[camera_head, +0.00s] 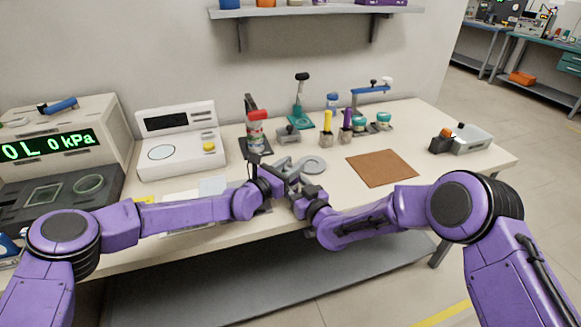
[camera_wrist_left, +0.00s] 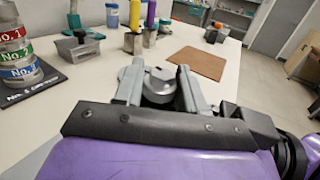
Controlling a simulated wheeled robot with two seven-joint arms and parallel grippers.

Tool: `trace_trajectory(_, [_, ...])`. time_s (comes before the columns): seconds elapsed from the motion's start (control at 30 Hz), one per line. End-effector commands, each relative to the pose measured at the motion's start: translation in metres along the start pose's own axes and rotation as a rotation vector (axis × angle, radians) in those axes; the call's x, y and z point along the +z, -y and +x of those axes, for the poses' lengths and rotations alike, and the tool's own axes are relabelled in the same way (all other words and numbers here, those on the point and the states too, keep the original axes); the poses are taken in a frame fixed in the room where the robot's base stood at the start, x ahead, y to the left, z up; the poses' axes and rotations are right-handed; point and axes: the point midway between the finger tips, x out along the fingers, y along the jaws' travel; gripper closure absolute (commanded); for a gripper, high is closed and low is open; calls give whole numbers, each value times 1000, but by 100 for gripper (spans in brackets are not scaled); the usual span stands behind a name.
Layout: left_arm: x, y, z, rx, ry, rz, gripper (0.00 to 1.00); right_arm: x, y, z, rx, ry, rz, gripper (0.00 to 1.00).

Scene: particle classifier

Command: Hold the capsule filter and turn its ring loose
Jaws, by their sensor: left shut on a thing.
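The capsule filter (camera_wrist_left: 160,84) is a grey, rounded piece between the two grey fingers in the left wrist view. In the head view grey parts with a flat ring-like end (camera_head: 312,165) show just beyond the grippers. My left gripper (camera_head: 283,172) is shut on the capsule filter; its fingers also show in the wrist view (camera_wrist_left: 157,86). My right gripper (camera_head: 302,186) is close beside the left one, at the table's front edge. Its fingertips are too small and overlapped to tell open from shut, or whether they touch the filter.
A brown mat (camera_head: 382,168) lies to the right. A stack of labelled jars (camera_head: 256,137) on a black stand is behind left. Yellow (camera_head: 327,124) and purple (camera_head: 346,125) handled tools stand behind. A white instrument (camera_head: 177,141) and a pressure display (camera_head: 48,145) are at left.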

Motion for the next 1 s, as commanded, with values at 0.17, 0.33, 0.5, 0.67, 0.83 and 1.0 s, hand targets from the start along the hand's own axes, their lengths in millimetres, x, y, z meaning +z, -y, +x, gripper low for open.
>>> trace_trajectory(0.17, [1, 0, 0, 50, -4, 2, 90, 1, 1, 0, -1, 2, 0, 100])
trace_trajectory(0.33, [0, 0, 0, 59, -7, 4, 90, 1, 0, 0, -1, 2, -1, 100])
trace_trajectory(0.5, [0, 0, 0, 58, -7, 5, 91, 1, 0, 0, -1, 3, -2, 100])
trace_trajectory(0.67, [0, 0, 0, 58, -7, 5, 40, 1, 0, 0, -1, 3, -1, 100])
trace_trajectory(0.83, [0, 0, 0, 58, -7, 5, 40, 1, 0, 0, -1, 2, -1, 100])
trace_trajectory(1.0, [0, 0, -14, 58, -6, 6, 40, 1, 0, 0, -1, 2, 0, 100])
